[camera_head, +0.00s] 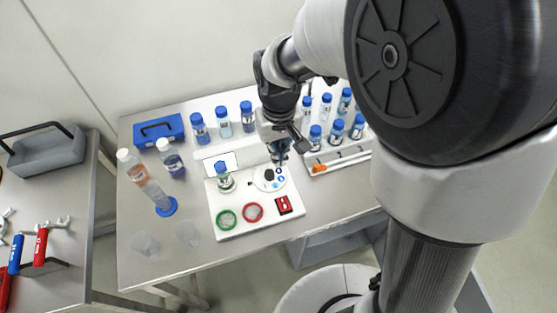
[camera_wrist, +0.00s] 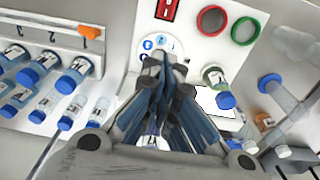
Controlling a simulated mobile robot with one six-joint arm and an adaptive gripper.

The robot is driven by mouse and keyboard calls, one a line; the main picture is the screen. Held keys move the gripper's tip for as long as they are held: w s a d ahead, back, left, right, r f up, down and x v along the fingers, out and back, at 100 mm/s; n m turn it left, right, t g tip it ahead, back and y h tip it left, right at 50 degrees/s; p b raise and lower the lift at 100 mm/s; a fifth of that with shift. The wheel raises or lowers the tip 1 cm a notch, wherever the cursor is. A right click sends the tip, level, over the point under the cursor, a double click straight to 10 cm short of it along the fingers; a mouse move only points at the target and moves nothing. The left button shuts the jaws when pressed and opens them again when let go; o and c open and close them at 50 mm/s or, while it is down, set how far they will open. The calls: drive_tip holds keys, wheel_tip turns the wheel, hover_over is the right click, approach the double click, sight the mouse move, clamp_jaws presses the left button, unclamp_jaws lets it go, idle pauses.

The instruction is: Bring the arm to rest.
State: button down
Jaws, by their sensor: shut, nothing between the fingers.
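My gripper (camera_head: 280,157) is shut and empty. In the head view it hangs over the far edge of a white panel (camera_head: 238,230), close above a round white dial plate (camera_head: 270,178) with blue marks. In the wrist view the closed fingertips of my gripper (camera_wrist: 163,62) point at the same round plate (camera_wrist: 157,42) and partly cover it. I cannot tell whether the tips touch it. The arm reaches in from the right over the table and hides part of the table's right side.
A blue-capped bottle (camera_head: 224,177) stands on the panel near my gripper. A rack (camera_head: 345,159) of blue-capped bottles stands to the right. Several bottles, a blue box (camera_head: 159,130) and clear beakers (camera_head: 187,233) stand on the left. A second table (camera_head: 62,205) holds tools.

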drive_tip(key=shift+r, duration=0.3)
idle(0.4)
drive_tip(key=s+d+r+m+t+b, duration=0.1)
drive_tip(key=s+d+r+t, duration=0.1)
drive_tip(key=s+d+r, duration=0.3)
drive_tip(key=s+d+r+m+t+b, duration=0.1)
drive_tip(key=s+d+r, duration=0.4)
drive_tip(key=s, duration=0.8)
drive_tip(key=shift+d+r+m+t+b, duration=0.3)
drive_tip(key=shift+d+m+t, duration=0.25)
drive_tip(key=shift+d, duration=0.55)
